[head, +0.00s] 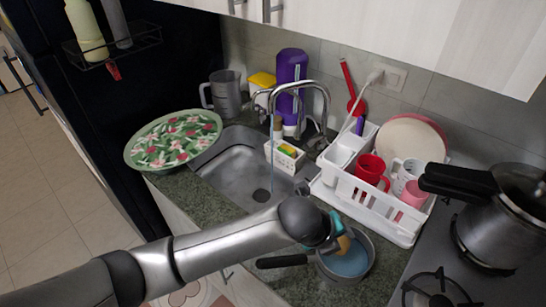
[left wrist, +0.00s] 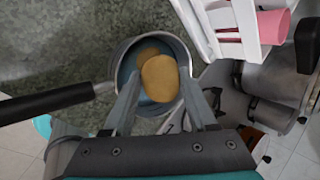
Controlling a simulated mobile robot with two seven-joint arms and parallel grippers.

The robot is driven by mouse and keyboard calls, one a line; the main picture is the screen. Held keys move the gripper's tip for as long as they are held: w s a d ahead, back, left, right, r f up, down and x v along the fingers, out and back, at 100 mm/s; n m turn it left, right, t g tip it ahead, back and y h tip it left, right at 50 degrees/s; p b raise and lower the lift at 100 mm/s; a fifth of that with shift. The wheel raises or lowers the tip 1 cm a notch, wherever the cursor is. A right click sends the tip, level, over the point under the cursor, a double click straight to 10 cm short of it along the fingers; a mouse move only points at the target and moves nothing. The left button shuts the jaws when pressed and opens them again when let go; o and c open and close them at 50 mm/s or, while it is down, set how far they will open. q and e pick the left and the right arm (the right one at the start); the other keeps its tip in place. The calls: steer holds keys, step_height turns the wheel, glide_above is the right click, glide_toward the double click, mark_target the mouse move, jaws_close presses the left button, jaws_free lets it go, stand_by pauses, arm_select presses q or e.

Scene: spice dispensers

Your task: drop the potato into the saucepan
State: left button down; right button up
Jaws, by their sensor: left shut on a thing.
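The tan potato (head: 344,244) is between the fingers of my left gripper (head: 337,241), which is shut on it. In the left wrist view the potato (left wrist: 160,78) is in front of the round opening of the metal saucepan (left wrist: 183,52). The saucepan (head: 368,265) stands on the counter, with a blue inside and a dark handle (head: 282,261) pointing left. The potato is over or just inside its opening; its exact height is unclear. A browner patch (left wrist: 147,52) shows behind the potato in the pan; I cannot tell what it is. My right gripper is not in view.
A white dish rack (head: 400,236) with cups and plates stands behind the saucepan. The sink (head: 235,178) and tap are at the back left. A pressure cooker (head: 490,225) sits on the hob at the right.

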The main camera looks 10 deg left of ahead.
arm_select(q)
steer(key=shift+c, duration=0.6)
jaws_free()
steer(key=p+v, duration=0.1)
steer(key=v, duration=1.4)
steer(key=shift+r, duration=0.15)
steer(key=shift+s, duration=0.1)
